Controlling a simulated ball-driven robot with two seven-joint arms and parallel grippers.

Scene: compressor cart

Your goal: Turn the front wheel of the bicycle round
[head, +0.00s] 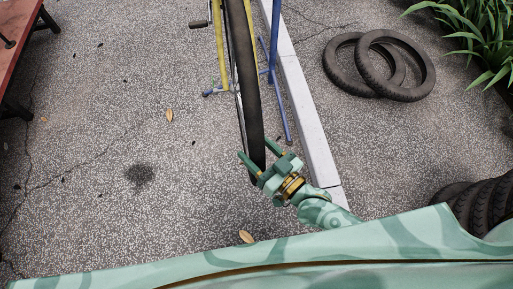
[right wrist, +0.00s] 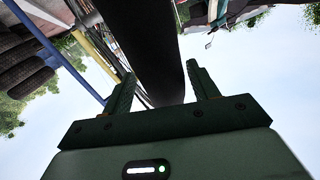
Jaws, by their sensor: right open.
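The bicycle's front wheel (head: 246,80) is seen nearly edge-on in the head view, a dark tyre running down from the top edge. Yellow bicycle frame tubes (head: 221,50) show beside it. My right gripper (head: 255,148) is at the near, lower end of the tyre, with its fingers open. In the right wrist view the black tyre (right wrist: 150,40) runs between the two open fingers (right wrist: 160,80). I cannot tell whether either finger touches it. My left gripper is not in view.
A blue stand (head: 272,60) is beside the wheel, and a pale kerb (head: 307,110) runs along its right. Loose tyres (head: 405,64) lie beyond the kerb, with more stacked tyres (head: 478,203) at lower right. A red bench (head: 17,25) is at upper left. The ground left of the wheel is largely clear.

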